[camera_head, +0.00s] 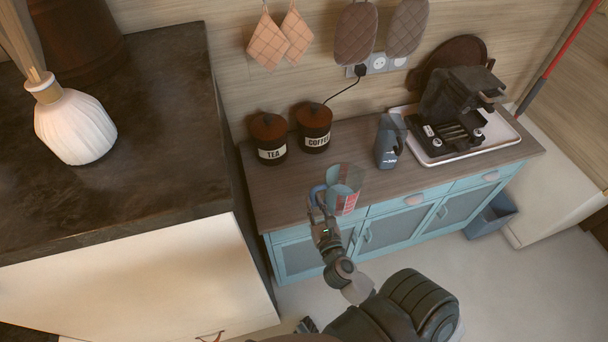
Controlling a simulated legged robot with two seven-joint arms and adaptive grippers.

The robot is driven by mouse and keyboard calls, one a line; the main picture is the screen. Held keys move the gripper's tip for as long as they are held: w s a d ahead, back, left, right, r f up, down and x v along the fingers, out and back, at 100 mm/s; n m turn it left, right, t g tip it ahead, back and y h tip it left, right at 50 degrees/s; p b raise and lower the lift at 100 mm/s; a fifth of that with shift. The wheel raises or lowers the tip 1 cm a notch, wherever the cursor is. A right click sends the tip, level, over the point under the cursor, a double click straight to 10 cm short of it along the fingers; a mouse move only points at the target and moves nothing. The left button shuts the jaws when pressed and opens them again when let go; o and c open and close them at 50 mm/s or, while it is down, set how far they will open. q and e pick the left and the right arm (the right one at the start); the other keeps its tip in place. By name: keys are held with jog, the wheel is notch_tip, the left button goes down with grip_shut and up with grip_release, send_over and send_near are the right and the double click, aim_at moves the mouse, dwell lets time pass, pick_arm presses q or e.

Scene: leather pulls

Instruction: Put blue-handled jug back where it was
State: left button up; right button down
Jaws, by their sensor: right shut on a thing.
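The blue-handled jug (346,184) is a clear jug with red markings on its side, at the front edge of the wooden counter. Its lower part overlaps the teal cabinet front in the picture. I cannot tell whether its base touches the counter. My right gripper (318,197) is at the jug's left side, shut on its blue handle and partly hiding it. My left gripper is not in view.
Bare counter lies behind the held jug. A taller dark worktop (150,150) stands left.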

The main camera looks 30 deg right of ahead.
jog(key=w+d+f, duration=0.1)
jog(key=w, duration=0.3)
jog(key=w+d+f, duration=0.2)
jog(key=w, duration=0.2)
jog(key=w+d+f, duration=0.1)
jog(key=w+d, duration=0.1)
jog(key=w, duration=0.2)
jog(key=shift+f+b, duration=0.3)
jog(key=shift+b, duration=0.05)
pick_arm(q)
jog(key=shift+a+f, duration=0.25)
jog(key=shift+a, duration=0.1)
pick_arm(e)
jog(key=shift+a, duration=0.25)
jog(key=shift+r, duration=0.1)
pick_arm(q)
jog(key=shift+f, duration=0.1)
pick_arm(e)
jog(key=c, duration=1.2)
grip_release()
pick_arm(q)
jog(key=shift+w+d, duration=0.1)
pick_arm(e)
jog(key=shift+o, duration=0.5)
jog(key=shift+s+d, duration=0.1)
jog(key=shift+d, duration=0.05)
